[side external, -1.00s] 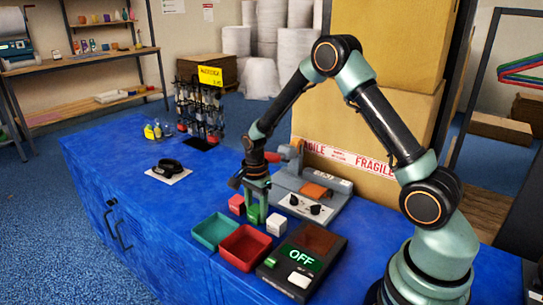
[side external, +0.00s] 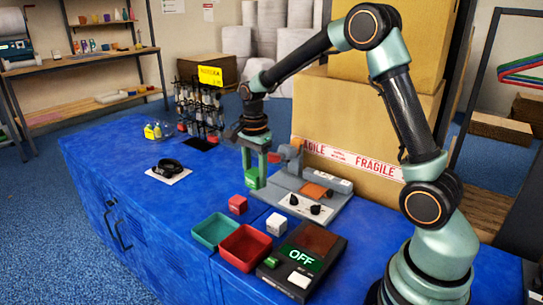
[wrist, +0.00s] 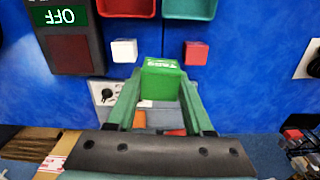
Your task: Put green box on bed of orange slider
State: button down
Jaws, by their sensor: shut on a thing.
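My gripper (side external: 253,180) is shut on the green box (side external: 250,177), which it holds above the blue bench. In the wrist view the green box (wrist: 161,80) sits between the fingertips with white lettering on it. The orange slider piece (side external: 315,190) is part of a grey machine (side external: 330,182) just right of my gripper in the side view.
A red box (side external: 238,204) and a white box (side external: 276,223) stand on the bench. A teal tray (side external: 198,240), a red tray (side external: 225,257) and a panel reading OFF (side external: 302,258) lie in front. A knob panel (side external: 305,208) adjoins the machine. Cartons (side external: 365,125) rise behind.

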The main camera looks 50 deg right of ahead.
notch_tip(320, 180, up, 7)
jog(key=shift+f, duration=0.1)
jog(key=shift+d+r, duration=0.1)
jog(key=shift+r, duration=0.25)
jog(key=s+d+r, duration=0.2)
jog(key=d, duration=0.8)
send_over(313, 190)
jog(key=shift+n, duration=0.3)
notch_tip(313, 190, down, 19)
jog(key=shift+s+r, duration=0.1)
jog(key=shift+c, duration=1.4)
grip_release()
